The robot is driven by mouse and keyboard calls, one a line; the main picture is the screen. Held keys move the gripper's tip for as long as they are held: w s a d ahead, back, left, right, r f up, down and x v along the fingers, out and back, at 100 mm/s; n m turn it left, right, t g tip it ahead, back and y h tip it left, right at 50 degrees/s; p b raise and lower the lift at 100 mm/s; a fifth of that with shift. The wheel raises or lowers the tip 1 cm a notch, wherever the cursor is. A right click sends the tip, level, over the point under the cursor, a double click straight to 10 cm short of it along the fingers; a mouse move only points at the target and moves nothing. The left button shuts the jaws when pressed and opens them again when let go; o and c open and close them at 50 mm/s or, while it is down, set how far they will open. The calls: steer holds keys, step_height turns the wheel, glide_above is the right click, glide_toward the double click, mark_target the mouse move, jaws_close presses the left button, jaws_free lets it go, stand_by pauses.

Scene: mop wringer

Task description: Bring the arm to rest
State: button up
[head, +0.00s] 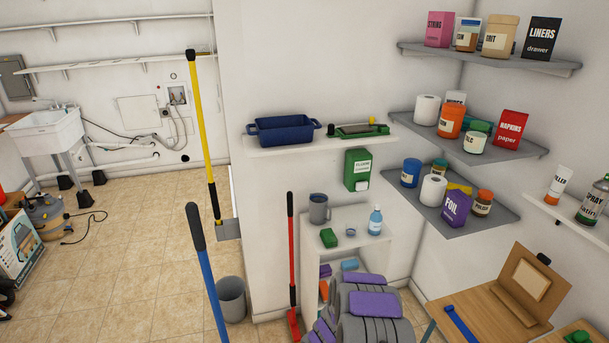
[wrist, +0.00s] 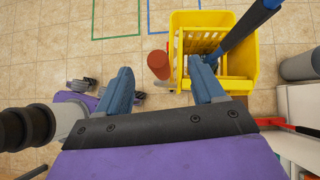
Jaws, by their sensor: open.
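My gripper (wrist: 160,66) shows in the wrist view with its two blue-grey fingers spread wide and nothing held between them. A yellow mop wringer bucket (wrist: 246,80) stands on the floor beyond the right finger, which overlaps its near left side. A red cylindrical grip (wrist: 159,68) lies at the bucket's left, seen between the fingertips; whether a finger touches it I cannot tell. A blue mop handle (wrist: 240,32) slants up out of the bucket, and its upper part shows in the head view (head: 208,270). In the head view my folded purple and grey arm fills the bottom; the fingers are hidden there.
A white cabinet (head: 345,232) and a red-handled tool (head: 291,250) stand near my arm. A grey bin (head: 231,298) is by the wall. Loaded corner shelves (head: 462,150) and a wooden table (head: 490,315) are at the right. Tiled floor (head: 120,260) is open at the left.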

steer(key=s+d+r+n+h+b, duration=0.1)
steer(key=s+d+r+n, duration=0.15)
steer(key=r, duration=0.55)
steer(key=s+d+r+n+b, duration=0.1)
steer(key=s+r+n, duration=0.15)
steer(key=r, duration=0.55)
steer(key=s+d+r+n+h+b, duration=0.1)
steer(key=s+r+n+b, duration=0.15)
steer(key=r, duration=0.45)
steer(key=s+d+r+n+h+b, duration=0.1)
steer(key=s+d+r+n+h, duration=0.2)
steer(key=s+d, duration=0.6)
steer(key=s+d+r+n+t+h+b, duration=0.1)
steer(key=s+d+r+n+h+b, duration=0.1)
steer(key=s+d+r, duration=0.4)
steer(key=s+d+n+h, duration=0.1)
steer(key=s+d, duration=0.3)
steer(key=s, duration=0.1)
steer(key=shift+d+r, duration=0.2)
steer(key=shift+d, duration=0.05)
